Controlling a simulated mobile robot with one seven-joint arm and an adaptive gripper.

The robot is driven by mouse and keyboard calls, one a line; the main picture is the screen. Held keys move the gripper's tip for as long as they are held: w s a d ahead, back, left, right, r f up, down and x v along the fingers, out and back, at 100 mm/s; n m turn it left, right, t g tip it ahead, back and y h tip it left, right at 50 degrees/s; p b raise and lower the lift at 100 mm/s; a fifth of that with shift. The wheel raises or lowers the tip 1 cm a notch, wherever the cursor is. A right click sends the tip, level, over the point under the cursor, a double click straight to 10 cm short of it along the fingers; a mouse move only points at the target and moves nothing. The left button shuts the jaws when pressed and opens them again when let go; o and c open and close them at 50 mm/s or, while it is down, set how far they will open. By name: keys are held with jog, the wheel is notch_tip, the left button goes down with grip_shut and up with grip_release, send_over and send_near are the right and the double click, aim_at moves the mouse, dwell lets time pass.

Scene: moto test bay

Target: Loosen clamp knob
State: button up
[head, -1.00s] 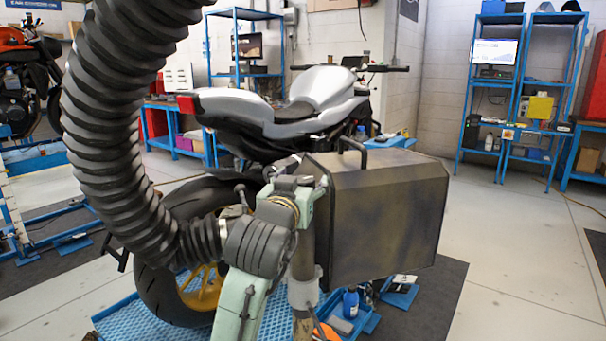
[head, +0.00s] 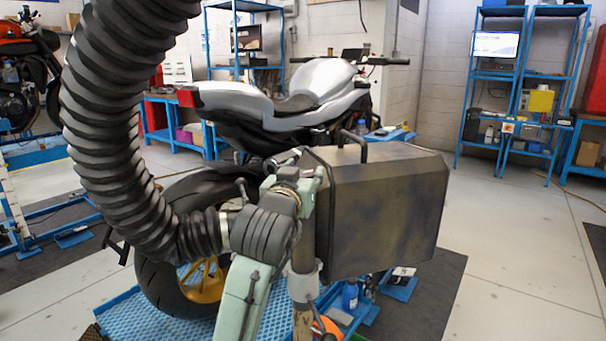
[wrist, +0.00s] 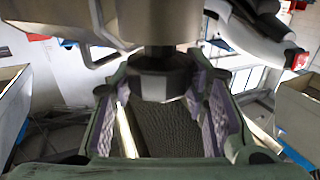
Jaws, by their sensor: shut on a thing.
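My gripper (wrist: 162,92) has green fingers with ribbed purple pads. In the wrist view the pads sit on either side of a dark, faceted knob (wrist: 158,78) and are shut on it. A dark stem (wrist: 159,51) joins the knob to a grey-beige body (wrist: 158,20) at the top of the view. In the head view my mint-green arm rises from the bottom to a joint with dark bands. The fingertips and knob cannot be made out there.
A thick black corrugated hose (head: 100,120) hangs at the left. A dark box (head: 385,215) with a handle stands right of my arm. A silver motorcycle (head: 325,88) is behind, its rear wheel (head: 160,270) near a blue grid platform (head: 140,320).

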jog(key=c, duration=0.3)
jog(key=shift+d, duration=0.1)
jog(key=shift+y, duration=0.3)
jog(key=shift+n+y, duration=0.4)
jog(key=shift+n, duration=0.1)
jog(key=shift+n+y, duration=1)
jog(key=shift+y, duration=0.6)
jog(key=o, duration=1.2)
